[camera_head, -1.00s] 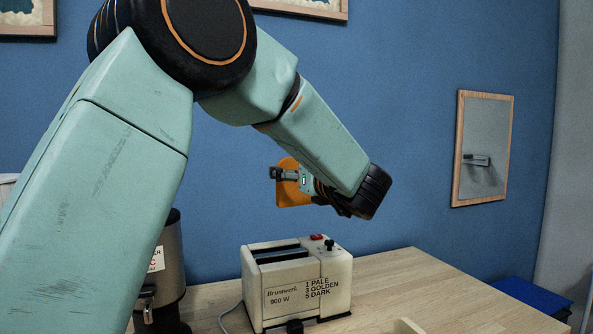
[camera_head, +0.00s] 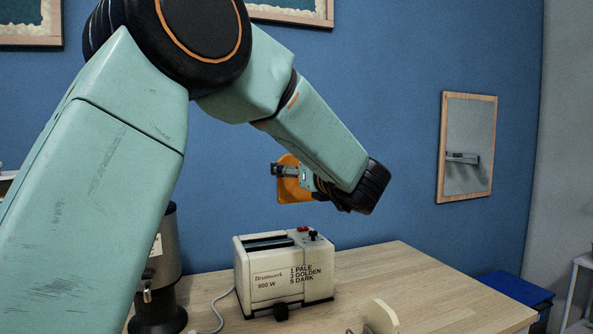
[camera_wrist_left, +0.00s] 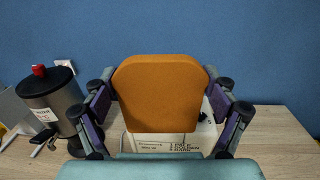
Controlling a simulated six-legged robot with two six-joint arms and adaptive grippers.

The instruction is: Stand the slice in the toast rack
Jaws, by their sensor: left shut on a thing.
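The slice (camera_head: 292,191) is an orange-brown piece of bread. My left gripper (camera_head: 285,171) is shut on it and holds it upright in the air, above and behind the toaster, with the blue wall beyond. In the left wrist view, the slice (camera_wrist_left: 160,90) fills the space between the two fingers and hides part of the toaster. A pale, rounded wooden-looking piece (camera_head: 382,317) shows at the bottom edge of the head view; it may be part of the toast rack, mostly cut off. My right gripper is not in view.
A cream toaster (camera_head: 285,275) with dark slots stands on the wooden table (camera_head: 425,280). A dark metal urn (camera_head: 160,275) with a tap stands left of it, partly behind my arm. A cable runs between them. The table right of the toaster is mostly clear.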

